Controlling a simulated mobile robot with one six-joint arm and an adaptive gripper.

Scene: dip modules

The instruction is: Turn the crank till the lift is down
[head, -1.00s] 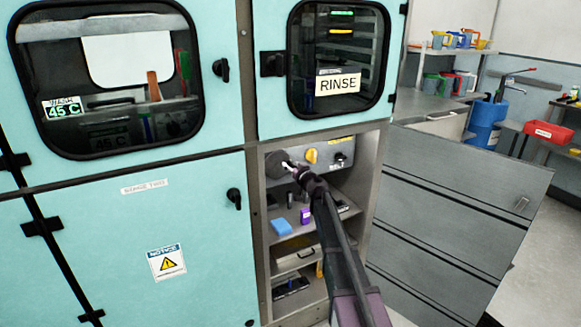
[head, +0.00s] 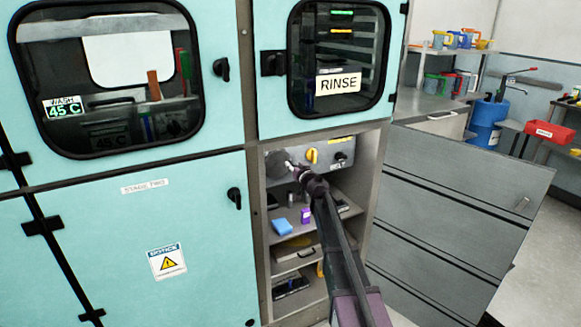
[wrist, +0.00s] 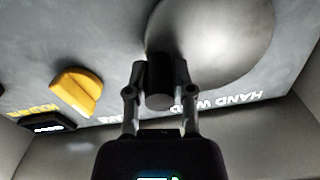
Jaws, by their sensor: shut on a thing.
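The crank is a round grey disc (wrist: 225,40) on a grey panel, with a dark cylindrical handle (wrist: 159,80) near its rim. In the wrist view my gripper (wrist: 160,92) is shut on that handle, one finger on each side. In the head view the disc (head: 279,165) sits at the panel's left end, and my gripper (head: 300,172) reaches its right side; my arm hides part of the area below. Lettering beside the disc in the wrist view is partly covered and reads in part "HAND W". The lift itself cannot be made out.
A yellow knob (head: 312,156) and a black knob (head: 340,160) sit right of the disc on the panel. A shelf below holds a blue block (head: 282,227) and a purple box (head: 305,216).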

